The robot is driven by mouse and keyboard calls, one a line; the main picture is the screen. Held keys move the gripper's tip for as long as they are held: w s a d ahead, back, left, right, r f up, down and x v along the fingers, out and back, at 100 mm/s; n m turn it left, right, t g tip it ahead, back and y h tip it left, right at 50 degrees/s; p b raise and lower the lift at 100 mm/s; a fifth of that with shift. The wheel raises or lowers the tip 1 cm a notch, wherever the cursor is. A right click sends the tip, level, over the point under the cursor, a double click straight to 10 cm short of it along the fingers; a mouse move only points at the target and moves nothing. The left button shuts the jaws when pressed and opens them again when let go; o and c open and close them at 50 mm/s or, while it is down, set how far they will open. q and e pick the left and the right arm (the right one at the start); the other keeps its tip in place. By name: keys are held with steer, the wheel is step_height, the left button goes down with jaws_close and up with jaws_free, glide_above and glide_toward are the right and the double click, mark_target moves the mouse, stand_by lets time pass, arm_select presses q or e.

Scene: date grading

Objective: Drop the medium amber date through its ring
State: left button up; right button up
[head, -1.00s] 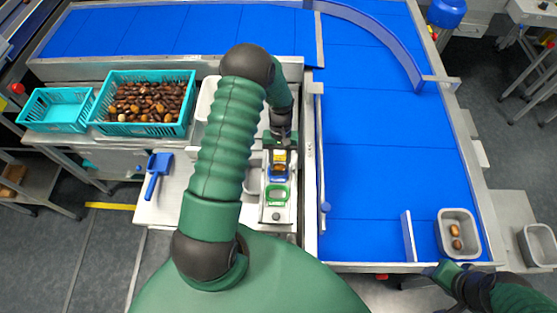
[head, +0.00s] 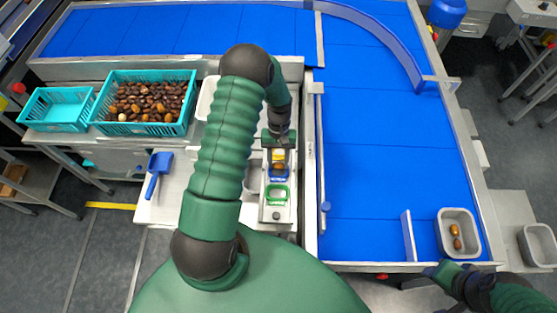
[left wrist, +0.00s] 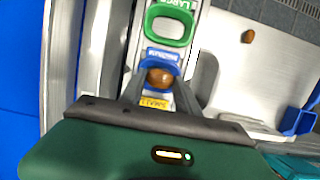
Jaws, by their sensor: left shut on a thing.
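The medium amber date (left wrist: 160,77) is brown and glossy, and shows between the finger tips of my left gripper (left wrist: 159,88) in the left wrist view. The gripper is shut on it. The date appears over the blue ring (left wrist: 161,58) marked medium; how high above it I cannot tell. The green ring (left wrist: 168,26) marked large and the yellow small label (left wrist: 155,102) lie either side. In the head view, the blue ring (head: 278,179) sits between the yellow ring (head: 279,155) and the green ring (head: 277,196). My right gripper (head: 442,270) is at the belt's front edge, its jaws unclear.
A grey tub (head: 442,228) with dates stands on the blue belt (head: 385,180). A teal crate (head: 100,126) full of dates, an empty teal crate (head: 50,124) and a blue scoop (head: 153,184) are left. Another brown date (left wrist: 248,36) lies apart on the pale surface.

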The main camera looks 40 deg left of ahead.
arm_select(q)
steer(key=shift+a+f, duration=0.1)
steer(key=shift+a, duration=0.1)
arm_select(e)
steer(key=shift+a+r, duration=0.1)
steer(key=shift+a, duration=0.25)
arm_select(q)
steer(key=o, duration=0.6)
steer(key=shift+o, duration=1.4)
steer(key=shift+d, duration=0.15)
arm_select(e)
steer(key=shift+d, duration=0.15)
arm_select(q)
step_height(320, 180, up, 6)
steer(key=p, duration=0.4)
steer(key=shift+p, duration=0.4)
arm_select(e)
steer(key=v, duration=0.2)
steer(key=w+v, duration=0.1)
steer(key=v, duration=0.1)
steer(key=shift+r, duration=0.35)
